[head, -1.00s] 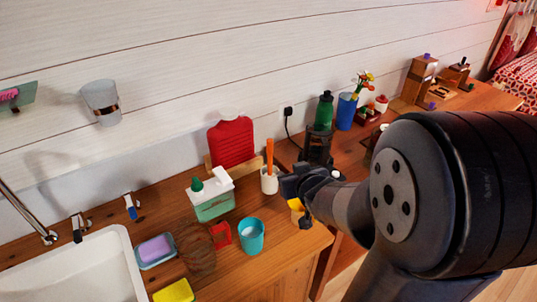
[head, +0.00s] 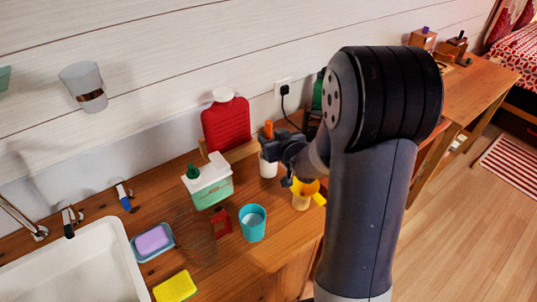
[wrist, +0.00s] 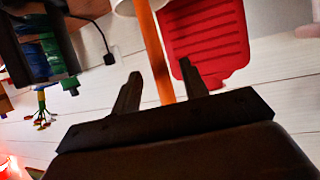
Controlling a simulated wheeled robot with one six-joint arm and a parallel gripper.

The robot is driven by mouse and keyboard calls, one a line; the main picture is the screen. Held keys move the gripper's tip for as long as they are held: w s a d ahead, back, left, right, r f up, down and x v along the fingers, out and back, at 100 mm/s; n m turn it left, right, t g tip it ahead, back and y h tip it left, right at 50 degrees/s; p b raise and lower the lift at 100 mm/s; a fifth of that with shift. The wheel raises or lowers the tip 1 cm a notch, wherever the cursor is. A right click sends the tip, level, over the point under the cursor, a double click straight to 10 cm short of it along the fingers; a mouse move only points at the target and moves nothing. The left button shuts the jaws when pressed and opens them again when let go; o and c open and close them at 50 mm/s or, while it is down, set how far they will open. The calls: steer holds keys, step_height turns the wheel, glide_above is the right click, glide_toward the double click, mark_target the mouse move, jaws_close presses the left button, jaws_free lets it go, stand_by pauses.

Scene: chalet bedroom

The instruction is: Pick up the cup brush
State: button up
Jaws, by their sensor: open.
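An orange handle (head: 268,129), which looks like the cup brush, stands upright in a white cup (head: 268,168) on the wooden counter. Its brush end is hidden. In the head view my gripper (head: 279,148) is beside and in front of the handle, covering its middle. In the wrist view the orange handle (wrist: 154,50) runs between the two open fingers of my gripper (wrist: 160,83), and part of the white cup (wrist: 128,6) shows at the top edge. I cannot tell whether a finger touches the handle.
A red hot-water bottle (head: 226,124) stands behind, against the wall. A green and white box (head: 208,186), a teal cup (head: 252,224) and a yellow thing (head: 306,194) are close by. The sink (head: 85,262) is at left. Free floor (head: 450,240) lies at right.

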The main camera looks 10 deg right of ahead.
steer(key=shift+f+p+x, duration=0.2)
steer(key=shift+p+x, duration=0.25)
steer(key=shift+x, duration=1.85)
steer(key=shift+s, duration=0.1)
steer(key=shift+c, duration=0.4)
jaws_close()
